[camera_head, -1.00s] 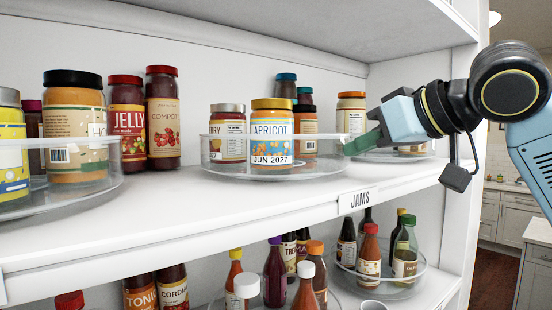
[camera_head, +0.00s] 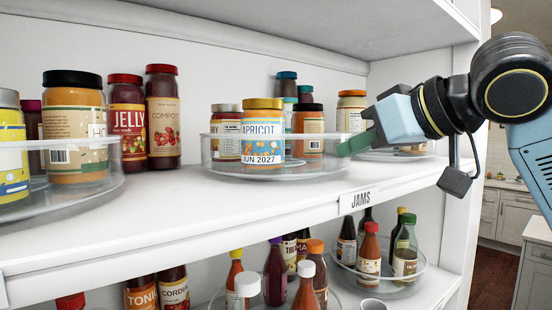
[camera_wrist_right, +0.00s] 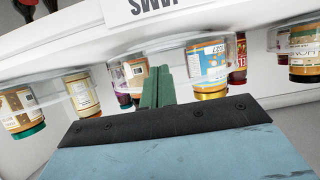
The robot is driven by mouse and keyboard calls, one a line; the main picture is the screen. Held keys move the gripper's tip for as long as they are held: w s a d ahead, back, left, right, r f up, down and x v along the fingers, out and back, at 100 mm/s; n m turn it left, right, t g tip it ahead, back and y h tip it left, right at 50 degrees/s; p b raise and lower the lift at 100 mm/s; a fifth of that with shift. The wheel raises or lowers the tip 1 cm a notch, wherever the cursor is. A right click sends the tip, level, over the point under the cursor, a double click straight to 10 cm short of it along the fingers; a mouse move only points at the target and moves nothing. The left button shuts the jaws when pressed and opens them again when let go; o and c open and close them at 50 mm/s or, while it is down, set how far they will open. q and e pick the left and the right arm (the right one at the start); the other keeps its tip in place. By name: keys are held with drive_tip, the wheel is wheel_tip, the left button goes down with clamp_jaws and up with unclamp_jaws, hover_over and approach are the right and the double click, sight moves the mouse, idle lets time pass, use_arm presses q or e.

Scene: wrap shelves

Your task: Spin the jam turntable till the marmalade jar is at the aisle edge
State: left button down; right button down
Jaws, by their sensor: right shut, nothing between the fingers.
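The jam turntable (camera_head: 225,168) is a clear round tray with a low wall, in the middle of the upper shelf, left of the JAMS label (camera_head: 358,200). An apricot jar (camera_head: 262,142) with a gold lid stands at its front edge. I cannot read which jar is marmalade. My right gripper (camera_head: 355,146) is shut and empty, its green fingers at the tray's right rim. The fingers (camera_wrist_right: 157,80) overlap the tray in the wrist view; contact is unclear. My left gripper is out of view.
Another turntable (camera_head: 100,180) with jars stands at the left, and one (camera_head: 400,154) behind my right gripper. Jelly (camera_head: 127,125) and compote (camera_head: 163,115) jars stand between the left and middle trays. Bottles fill the shelf below. The shelf front is clear.

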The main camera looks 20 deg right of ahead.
sight(299, 155)
drive_tip(key=shift+s+a+p, duration=0.15)
drive_tip(key=shift+a+p, duration=0.1)
drive_tip(key=shift+a, duration=0.35)
drive_tip(key=shift+s+a+p, duration=0.15)
drive_tip(key=shift+a+p, duration=0.05)
drive_tip(key=shift+a, duration=0.35)
drive_tip(key=shift+s+a+p, duration=0.15)
drive_tip(key=shift+a+p, duration=0.15)
drive_tip(key=shift+a, duration=0.35)
drive_tip(key=shift+s+a, duration=0.1)
drive_tip(key=shift+a, duration=0.35)
drive_tip(key=shift+a+p, duration=0.4)
drive_tip(key=shift+a, duration=0.75)
drive_tip(key=shift+s, duration=0.1)
